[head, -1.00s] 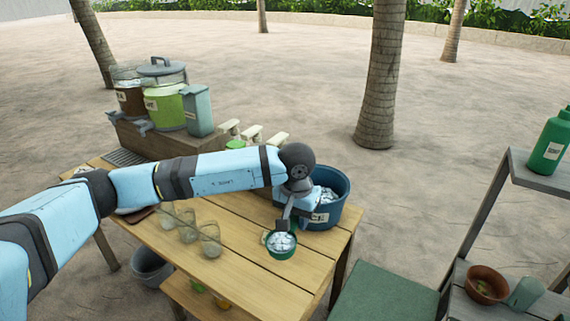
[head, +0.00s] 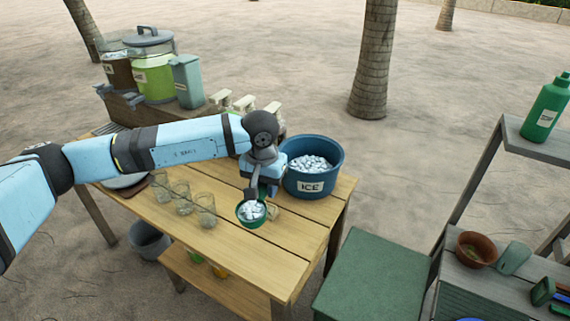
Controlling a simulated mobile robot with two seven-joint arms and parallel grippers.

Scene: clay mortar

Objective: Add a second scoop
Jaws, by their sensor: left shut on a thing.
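A green scoop (head: 251,222) filled with ice cubes is held by my left gripper (head: 254,192), which is shut on its handle. The scoop is in front of and to the left of the blue ice bucket (head: 315,189), over the wooden table (head: 265,262). The bucket is labelled ICE and is full of cubes. Several clear glasses (head: 183,199) stand in a row on the table to the left of the scoop. I cannot tell from here what is inside them. My right gripper is not in view.
Drink dispensers (head: 155,78) and a grey-blue container (head: 187,82) stand on a wooden box at the back left. A green chest (head: 372,275) stands right of the table. A shelf with a green bottle (head: 546,108) and a brown bowl (head: 477,249) is at the far right.

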